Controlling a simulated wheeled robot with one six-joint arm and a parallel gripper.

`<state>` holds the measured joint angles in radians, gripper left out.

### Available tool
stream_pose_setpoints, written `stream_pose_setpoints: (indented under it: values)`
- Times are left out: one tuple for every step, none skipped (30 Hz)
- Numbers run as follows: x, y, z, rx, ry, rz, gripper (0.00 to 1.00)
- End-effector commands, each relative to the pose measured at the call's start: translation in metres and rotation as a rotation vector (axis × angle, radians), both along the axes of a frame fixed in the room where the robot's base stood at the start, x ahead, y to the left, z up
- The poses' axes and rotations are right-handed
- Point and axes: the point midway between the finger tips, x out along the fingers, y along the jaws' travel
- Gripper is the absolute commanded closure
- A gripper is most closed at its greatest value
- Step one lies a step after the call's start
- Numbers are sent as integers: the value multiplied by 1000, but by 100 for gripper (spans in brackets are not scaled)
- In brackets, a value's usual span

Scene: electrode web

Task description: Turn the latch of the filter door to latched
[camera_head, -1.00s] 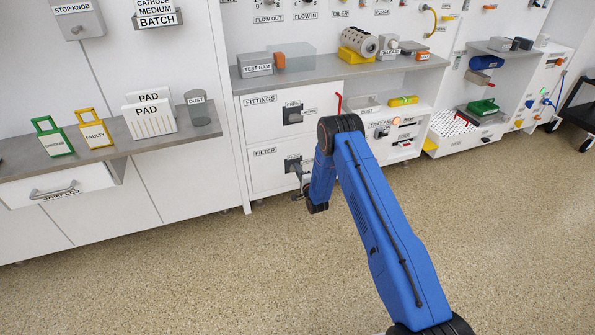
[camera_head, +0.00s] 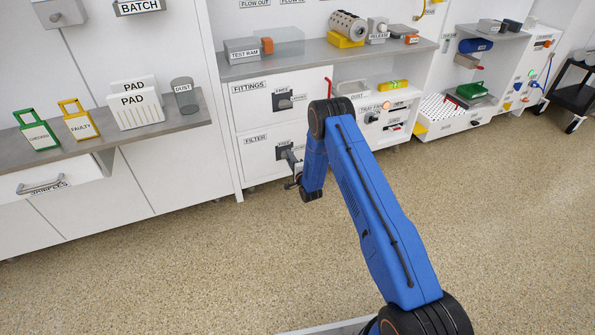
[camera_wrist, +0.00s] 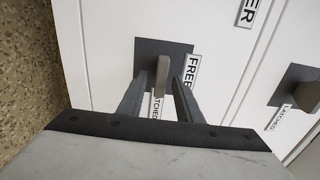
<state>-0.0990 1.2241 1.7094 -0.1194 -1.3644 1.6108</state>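The filter door (camera_head: 262,160) is a white cabinet front, with a dark latch plate (camera_head: 284,149) partly hidden by my gripper. In the wrist view the latch handle (camera_wrist: 162,76) is a small grey-beige bar on the dark plate (camera_wrist: 148,58). A FREE label (camera_wrist: 191,72) is right of the plate and a LATCHED label (camera_wrist: 156,106) is below it, partly covered. My gripper (camera_wrist: 160,90) is open, with one finger on each side of the handle. Gaps show between handle and fingers. The handle's exact turn angle is hard to tell.
The fittings door (camera_head: 260,103) above has its own latch (camera_head: 283,101), which also shows at the right of the wrist view (camera_wrist: 306,96). A counter (camera_head: 225,72) with a test ram block (camera_head: 242,50) is above. The floor (camera_head: 200,270) in front is clear.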

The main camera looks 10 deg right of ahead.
Motion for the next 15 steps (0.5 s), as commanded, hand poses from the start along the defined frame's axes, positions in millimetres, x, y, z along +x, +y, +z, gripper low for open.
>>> stream_pose_setpoints:
  values:
    - [-8,-2,-1,-1,3,0,68]
    - [-13,-3,0,0,2,-1,68]
    - [-21,-5,0,-1,3,-1,68]
    - [-27,-6,0,-1,3,-1,68]
    - [-33,-8,0,-1,3,-1,68]
    - [-40,-10,0,-1,3,-1,68]
    - [-47,-11,0,-1,3,-1,68]
    - [-52,-12,0,-1,3,-1,68]
    - [-61,-14,-1,-1,4,-1,68]
    - [-66,-15,0,-1,3,-1,68]
    - [-72,-16,-1,-1,4,-1,68]
    - [-80,-18,-1,-1,3,-1,68]
    - [-86,-20,-1,-1,4,-1,68]
    - [-92,-21,-1,-1,4,-1,68]
    - [-100,-22,-1,-1,4,-1,68]
